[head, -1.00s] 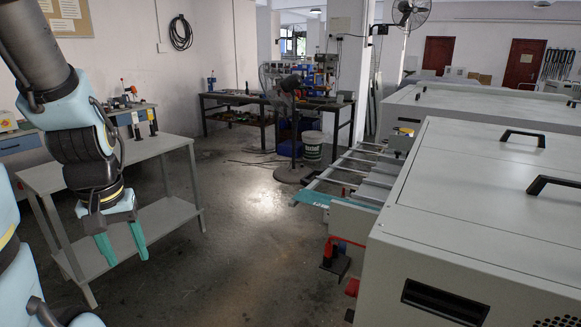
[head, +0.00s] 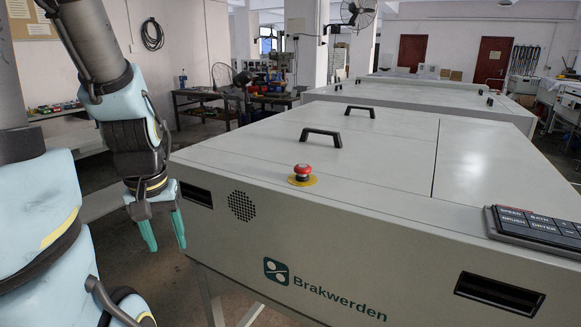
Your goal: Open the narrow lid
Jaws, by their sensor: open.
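A large light-grey plate processor (head: 240,170) marked Brakwerden fills the centre and right of the head view. Its top carries flat lid panels (head: 385,165), with two black bar handles, a nearer one (head: 320,136) and a farther one (head: 361,111). A dark seam crosses the top to their right. All panels look closed. Which panel is the narrow lid, I cannot tell for certain. My gripper (head: 163,235) hangs at the left, with teal fingers pointing down, open and empty. It appears beside the machine's left end, lower than its top and away from the handles.
A red emergency stop button (head: 302,172) stands near the top's front edge. A dark control panel (head: 538,227) sits at the right. Recessed black grips mark the front face, including the right one (head: 499,293). Another grey machine (head: 430,88) stands behind.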

